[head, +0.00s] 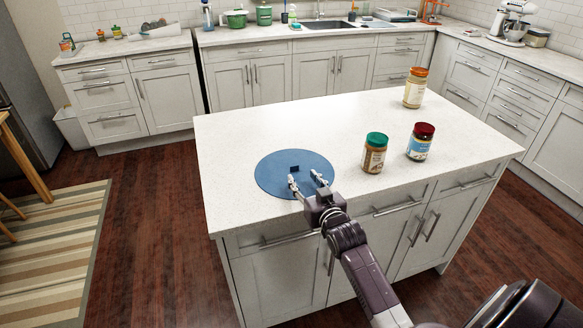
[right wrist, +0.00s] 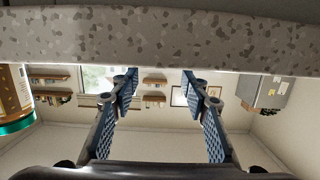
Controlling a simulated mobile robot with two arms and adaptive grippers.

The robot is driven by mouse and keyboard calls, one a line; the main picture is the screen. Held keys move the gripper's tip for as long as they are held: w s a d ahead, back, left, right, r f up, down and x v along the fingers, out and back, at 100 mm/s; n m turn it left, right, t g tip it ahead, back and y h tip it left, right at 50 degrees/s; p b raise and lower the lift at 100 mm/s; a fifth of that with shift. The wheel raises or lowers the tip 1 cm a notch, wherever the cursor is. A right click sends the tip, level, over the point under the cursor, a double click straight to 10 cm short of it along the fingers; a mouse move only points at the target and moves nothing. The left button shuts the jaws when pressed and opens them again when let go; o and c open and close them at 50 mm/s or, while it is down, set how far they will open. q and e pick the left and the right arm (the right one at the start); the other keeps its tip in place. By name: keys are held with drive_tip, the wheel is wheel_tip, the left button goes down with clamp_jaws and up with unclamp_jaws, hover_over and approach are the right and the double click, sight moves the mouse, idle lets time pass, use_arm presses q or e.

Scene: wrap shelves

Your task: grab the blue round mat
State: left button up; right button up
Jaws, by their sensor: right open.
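The blue round mat (head: 272,182) lies flat on the white island counter, left of the jars. My right gripper (head: 304,178) reaches over the mat's near right part. In the right wrist view the open fingers (right wrist: 160,90) frame an empty gap; I cannot make out the mat there. My left gripper is not in view.
On the island counter (head: 260,125) stand a green-lidded jar (head: 374,158), a red-lidded jar (head: 420,146) and an orange-lidded jar (head: 414,93) at the back. The green-lidded jar is closest to my right gripper. The counter behind and left of the mat is clear.

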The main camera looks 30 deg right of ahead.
sight(295, 167)
drive_tip(key=shift+w+d, duration=0.1)
drive_tip(key=shift+w, duration=0.3)
drive_tip(key=shift+w+r, duration=0.1)
drive_tip(key=shift+r, duration=0.05)
drive_tip(key=shift+w+d, duration=0.1)
drive_tip(key=shift+w, duration=0.15)
drive_tip(key=p+x, duration=0.1)
drive_tip(key=x, duration=0.2)
drive_tip(key=shift+w+f, duration=0.15)
drive_tip(key=shift+f, duration=0.05)
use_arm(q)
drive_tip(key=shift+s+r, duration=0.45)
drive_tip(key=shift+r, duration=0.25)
use_arm(e)
drive_tip(key=shift+w+d+f, duration=0.1)
drive_tip(key=shift+w, duration=0.5)
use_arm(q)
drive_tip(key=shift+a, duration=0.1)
use_arm(e)
clamp_jaws()
